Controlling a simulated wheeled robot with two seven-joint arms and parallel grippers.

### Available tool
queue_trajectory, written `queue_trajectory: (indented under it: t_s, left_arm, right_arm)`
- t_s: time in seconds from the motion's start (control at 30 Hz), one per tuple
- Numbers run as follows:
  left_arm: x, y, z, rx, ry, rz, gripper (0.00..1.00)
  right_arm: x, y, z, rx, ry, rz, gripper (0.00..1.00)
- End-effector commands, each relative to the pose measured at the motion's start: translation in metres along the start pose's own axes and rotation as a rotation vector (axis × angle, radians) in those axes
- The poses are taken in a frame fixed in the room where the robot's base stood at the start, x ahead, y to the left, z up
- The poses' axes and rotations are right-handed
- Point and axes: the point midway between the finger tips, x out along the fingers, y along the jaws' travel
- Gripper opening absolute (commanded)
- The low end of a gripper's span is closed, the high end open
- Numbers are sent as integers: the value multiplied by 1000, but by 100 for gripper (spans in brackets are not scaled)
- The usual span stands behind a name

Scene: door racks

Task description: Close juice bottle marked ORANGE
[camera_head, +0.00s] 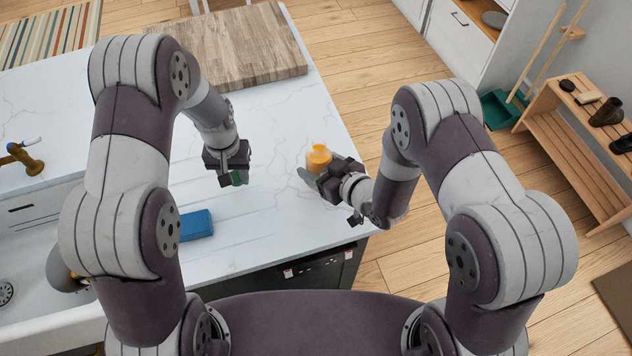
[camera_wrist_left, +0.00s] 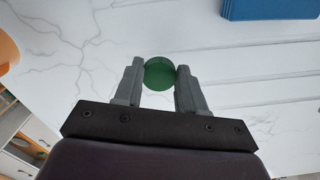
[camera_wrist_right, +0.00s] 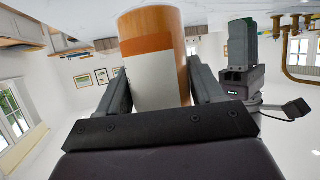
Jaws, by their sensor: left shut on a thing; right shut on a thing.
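The orange juice bottle (camera_head: 318,159) stands on the white marble counter near its right side. In the right wrist view the bottle (camera_wrist_right: 155,60) fills the space between the fingers, with an orange band and a pale label; no lettering is readable. My right gripper (camera_head: 312,177) is shut on the bottle from the right. My left gripper (camera_head: 230,176) is to the left of the bottle, above the counter, and is shut on a round green cap (camera_wrist_left: 159,73). The cap is apart from the bottle and also shows in the head view (camera_head: 238,178).
A blue block (camera_head: 196,225) lies on the counter near the sink (camera_head: 30,255). A wooden board (camera_head: 225,48) lies at the back of the counter (camera_head: 290,112). The counter between the two grippers is clear. A brass tap (camera_head: 22,158) is at the left.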

Motion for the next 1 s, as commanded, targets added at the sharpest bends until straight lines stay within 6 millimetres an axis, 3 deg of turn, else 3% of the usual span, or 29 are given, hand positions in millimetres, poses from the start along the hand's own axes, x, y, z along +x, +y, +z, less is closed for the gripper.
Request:
queue_trajectory:
  t_s: [0.1,0.4,0.7,1.0]
  left_arm:
    - [6,0,0,0,1,0,12]
    - [5,0,0,0,0,0,12]
    - [41,0,0,0,0,0,12]
    - [38,0,0,0,0,0,12]
  right_arm:
    - [9,-2,1,0,2,1,12]
    - [9,-2,0,1,2,1,12]
    - [26,-2,40,0,2,1,12]
    - [24,-2,38,0,2,1,12]
